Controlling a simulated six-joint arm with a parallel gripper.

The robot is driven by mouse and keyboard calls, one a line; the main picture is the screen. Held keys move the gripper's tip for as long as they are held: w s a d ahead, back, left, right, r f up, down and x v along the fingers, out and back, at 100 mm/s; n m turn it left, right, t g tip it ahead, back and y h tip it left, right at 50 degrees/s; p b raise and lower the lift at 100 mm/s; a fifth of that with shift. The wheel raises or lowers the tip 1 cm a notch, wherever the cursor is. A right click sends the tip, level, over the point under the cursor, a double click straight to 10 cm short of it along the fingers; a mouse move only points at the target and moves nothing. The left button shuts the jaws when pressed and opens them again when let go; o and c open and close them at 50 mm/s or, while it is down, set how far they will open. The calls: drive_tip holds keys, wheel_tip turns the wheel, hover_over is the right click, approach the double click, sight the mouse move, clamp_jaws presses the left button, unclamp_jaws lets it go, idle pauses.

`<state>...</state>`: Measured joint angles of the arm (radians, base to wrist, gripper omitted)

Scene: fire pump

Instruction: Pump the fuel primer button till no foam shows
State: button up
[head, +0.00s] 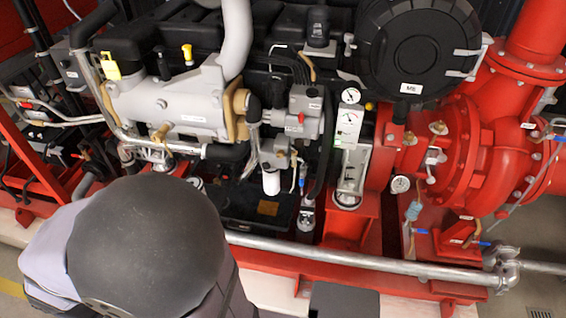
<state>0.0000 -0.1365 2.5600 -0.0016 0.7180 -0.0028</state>
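A fire pump engine fills the view, with a grey engine block (170,105) at left centre. A white filter canister (271,181) hangs under a grey housing (277,152) near the middle. I cannot make out which small part is the fuel primer button, and no foam can be made out at this size. My arm shows as a large dark rounded link at the lower left. It covers the area below the left part of the engine. My gripper is not visible, so its distance from the engine parts cannot be told.
A silver pipe (360,266) runs along the front of the red base frame. A round black housing (418,45) stands at the upper right, and a red pump casing (500,135) at the right. Gauges (350,96) and a clear upright tube (352,168) stand right of centre.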

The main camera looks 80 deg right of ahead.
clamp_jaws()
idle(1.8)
